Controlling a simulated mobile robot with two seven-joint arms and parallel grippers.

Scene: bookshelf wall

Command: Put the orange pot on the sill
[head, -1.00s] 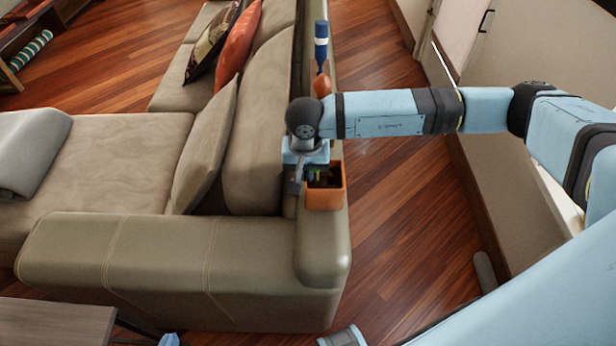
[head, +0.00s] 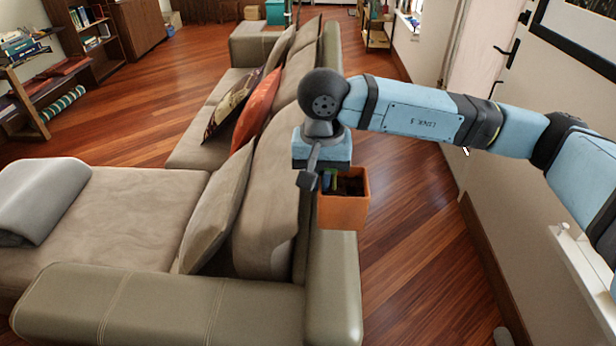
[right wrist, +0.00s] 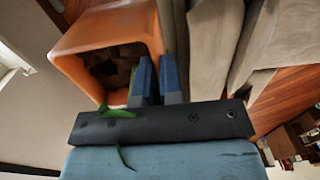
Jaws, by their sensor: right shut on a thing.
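The orange pot (head: 343,212) is a square, open-topped pot with dark soil and a bit of green plant inside. My right gripper (head: 325,182) is shut on its left wall, and the pot hangs upright above the end of the sofa back. In the right wrist view the fingers (right wrist: 157,80) straddle the wall of the pot (right wrist: 88,40), with green leaves beside them. A white ledge (head: 583,268), which looks like the sill, shows at the right edge, partly cut off. My left gripper is not in view.
The beige sofa (head: 120,200) with cushions (head: 255,110) fills the left and middle. The wooden floor (head: 410,240) is clear between the sofa and the right wall. A door with a black handle (head: 508,52) is at the upper right. Shelves stand far left.

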